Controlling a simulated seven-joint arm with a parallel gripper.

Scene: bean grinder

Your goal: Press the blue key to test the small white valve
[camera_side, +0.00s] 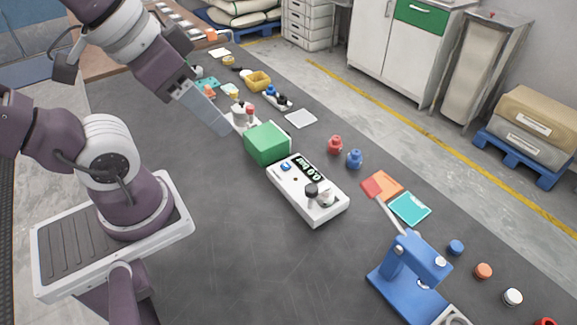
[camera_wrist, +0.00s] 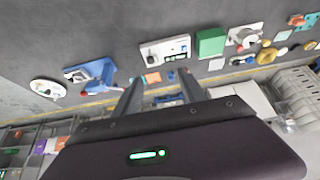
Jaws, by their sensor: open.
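A white test box (camera_side: 309,207) lies on the dark table in the middle of the side view. The blue key (camera_side: 286,166) is on its far left end, beside a small dark display (camera_side: 308,168). A small white valve (camera_side: 326,197) sits at the near end, next to a black knob (camera_side: 312,189). The white box (camera_wrist: 178,54) also shows in the wrist view, above the fingers. My gripper (camera_side: 222,130) is up and left of the box in the side view, near the green block and apart from the key. In the wrist view my gripper (camera_wrist: 158,88) has its fingers apart, with nothing held.
A green block (camera_side: 267,143) stands right against the far end of the box. A blue grinder-like machine (camera_side: 409,270) stands at the near right. Red (camera_side: 335,145) and blue (camera_side: 354,159) small parts lie right of the box. The table left of the box is clear.

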